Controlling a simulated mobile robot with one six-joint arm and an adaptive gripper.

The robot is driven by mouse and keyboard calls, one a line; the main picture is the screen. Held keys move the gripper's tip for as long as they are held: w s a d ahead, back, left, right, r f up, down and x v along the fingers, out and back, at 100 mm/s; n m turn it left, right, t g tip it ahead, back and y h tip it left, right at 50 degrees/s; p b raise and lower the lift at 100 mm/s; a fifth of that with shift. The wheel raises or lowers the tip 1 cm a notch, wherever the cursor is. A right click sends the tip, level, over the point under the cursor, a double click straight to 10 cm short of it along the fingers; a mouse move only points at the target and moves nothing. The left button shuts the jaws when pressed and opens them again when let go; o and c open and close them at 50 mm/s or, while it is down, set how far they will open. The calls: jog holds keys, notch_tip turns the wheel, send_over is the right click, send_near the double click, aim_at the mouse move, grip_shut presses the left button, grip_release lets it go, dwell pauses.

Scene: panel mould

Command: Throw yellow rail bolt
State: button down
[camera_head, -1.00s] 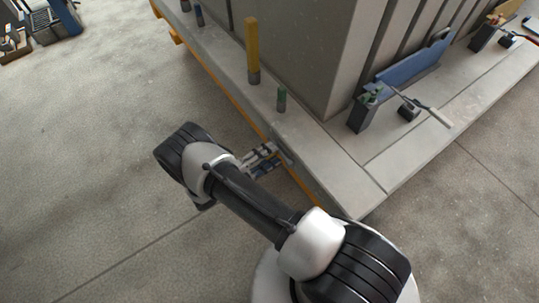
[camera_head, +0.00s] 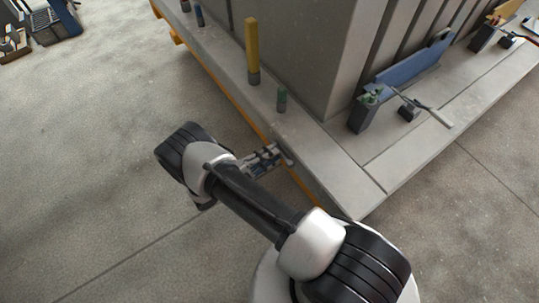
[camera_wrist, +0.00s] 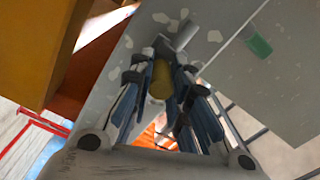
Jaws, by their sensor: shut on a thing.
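The yellow rail bolt (camera_wrist: 160,80) shows between the fingers of my gripper (camera_wrist: 165,60) in the wrist view. The fingers are shut on it, and they hide its sides. A grey stub (camera_wrist: 182,36) shows just beyond the fingertips. In the head view, my gripper (camera_head: 278,156) is at the side edge of the pale concrete slab (camera_head: 330,165), near the corner. The bolt itself cannot be made out there.
A blue bracket with a lever (camera_head: 425,110) is at right.

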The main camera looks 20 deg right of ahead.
jog(key=shift+s+d+p, duration=0.15)
jog(key=shift+s+d, duration=0.15)
jog(key=shift+s, duration=0.55)
jog(key=shift+s+d+p, duration=0.1)
jog(key=shift+s+d, duration=0.15)
jog(key=shift+s, duration=0.6)
jog(key=shift+s+d+p, duration=0.15)
jog(key=shift+s+d, duration=0.15)
jog(key=shift+s, duration=0.55)
jog(key=c, duration=1.5)
grip_release()
jog(key=shift+c, duration=0.2)
jog(key=v, duration=1.2)
